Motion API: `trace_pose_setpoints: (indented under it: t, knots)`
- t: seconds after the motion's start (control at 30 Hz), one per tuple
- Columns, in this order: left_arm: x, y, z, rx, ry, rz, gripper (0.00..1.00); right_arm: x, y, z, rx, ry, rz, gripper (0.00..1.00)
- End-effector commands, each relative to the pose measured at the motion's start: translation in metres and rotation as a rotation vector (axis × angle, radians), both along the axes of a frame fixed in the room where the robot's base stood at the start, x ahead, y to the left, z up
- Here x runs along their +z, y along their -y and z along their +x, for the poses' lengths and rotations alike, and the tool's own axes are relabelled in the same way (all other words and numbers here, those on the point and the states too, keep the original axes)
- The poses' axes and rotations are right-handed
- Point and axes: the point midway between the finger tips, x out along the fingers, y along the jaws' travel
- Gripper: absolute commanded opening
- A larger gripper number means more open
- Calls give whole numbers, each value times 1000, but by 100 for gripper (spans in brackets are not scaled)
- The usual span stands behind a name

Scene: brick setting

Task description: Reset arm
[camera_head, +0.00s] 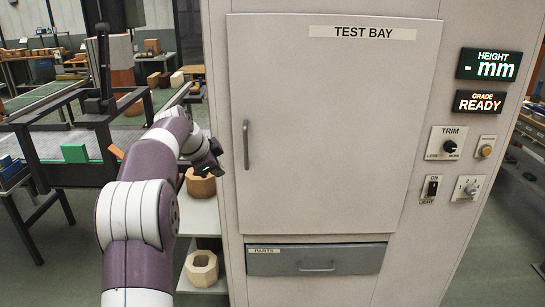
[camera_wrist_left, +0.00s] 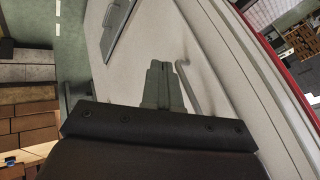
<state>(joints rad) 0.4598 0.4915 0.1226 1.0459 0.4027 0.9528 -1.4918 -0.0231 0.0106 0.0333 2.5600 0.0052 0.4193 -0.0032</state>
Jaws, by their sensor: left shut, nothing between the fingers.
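My left arm comes in from the lower left in the head view, and its gripper (camera_head: 207,168) is just left of the test bay cabinet. In the left wrist view the gripper (camera_wrist_left: 159,66) has its fingers together with nothing between them. The closed test bay door (camera_head: 330,120) fills the middle of the head view. Its vertical handle (camera_head: 246,145) is right of the gripper and apart from it. In the left wrist view a grey bar-like handle (camera_wrist_left: 187,85) shows beside the fingers. My right gripper is in neither view.
The parts drawer (camera_head: 318,261) below the door is closed. Controls, including the trim knob (camera_head: 450,146) and on/off switch (camera_head: 432,188), are on the right panel. A shelf left of the cabinet holds an orange-brown block (camera_head: 201,187) and a pale hollow block (camera_head: 202,268).

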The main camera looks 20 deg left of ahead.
Motion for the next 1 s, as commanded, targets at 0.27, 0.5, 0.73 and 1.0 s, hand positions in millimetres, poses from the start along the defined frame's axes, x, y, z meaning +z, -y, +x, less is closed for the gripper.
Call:
trace_pose_setpoints:
  t: [0.27,0.5,0.73,1.0]
  knots:
    - [-17,-8,0,258,-20,-142,0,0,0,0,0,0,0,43]
    - [-133,51,-93,816,-269,-376,0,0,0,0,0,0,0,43]
    - [-197,155,-245,979,-468,-350,0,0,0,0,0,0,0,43]
    - [-198,201,-306,810,-517,-271,0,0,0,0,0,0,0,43]
